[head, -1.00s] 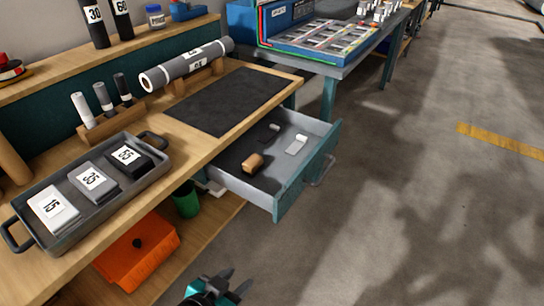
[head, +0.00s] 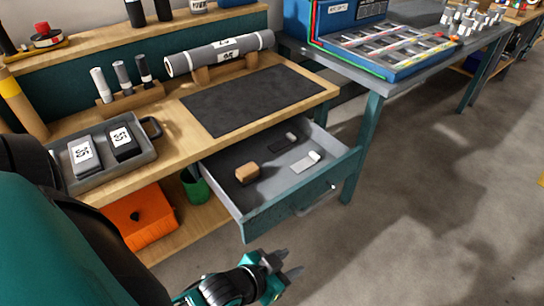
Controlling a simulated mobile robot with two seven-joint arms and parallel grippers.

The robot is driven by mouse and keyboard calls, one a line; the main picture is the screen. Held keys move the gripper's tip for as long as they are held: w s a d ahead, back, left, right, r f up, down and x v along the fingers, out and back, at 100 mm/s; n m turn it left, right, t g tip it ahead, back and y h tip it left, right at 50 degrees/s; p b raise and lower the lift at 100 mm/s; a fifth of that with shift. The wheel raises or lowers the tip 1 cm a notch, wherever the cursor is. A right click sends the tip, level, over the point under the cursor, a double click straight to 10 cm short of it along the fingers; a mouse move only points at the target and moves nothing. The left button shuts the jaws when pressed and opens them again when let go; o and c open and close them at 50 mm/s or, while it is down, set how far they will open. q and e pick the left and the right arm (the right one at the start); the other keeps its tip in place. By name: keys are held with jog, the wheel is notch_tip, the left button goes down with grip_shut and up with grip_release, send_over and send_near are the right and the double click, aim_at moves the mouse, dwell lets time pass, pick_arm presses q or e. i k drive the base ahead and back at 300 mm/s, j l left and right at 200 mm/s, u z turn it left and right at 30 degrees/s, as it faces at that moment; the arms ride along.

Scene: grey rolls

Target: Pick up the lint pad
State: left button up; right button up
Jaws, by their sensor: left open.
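The open drawer (head: 227,203) under the workbench holds three small things: a tan block (head: 247,173) at the front left, a white piece with a raised end (head: 306,162) at the right, and a dark piece with a light end (head: 283,143) behind. No label shows which of them is the lint pad. My left gripper (head: 291,264) is open and empty, in front of the drawer and apart from it, at the bottom of the head view. My right gripper is not in view.
A grey tray (head: 151,153) with numbered pads stands on the bench, partly hidden by my left arm. A dark mat (head: 250,99) lies above the drawer. An orange bin (head: 139,218) and green cup (head: 195,187) sit below. The floor at right is clear.

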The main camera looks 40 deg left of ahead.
aim_at(246, 175)
jog(key=i+l, duration=0.7)
jog(key=i+l+u, duration=0.2)
jog(key=l, duration=0.2)
jog(key=i+l+u, duration=0.2)
jog(key=l, duration=0.25)
jog(key=i+u, duration=0.1)
jog(key=u, duration=1.35)
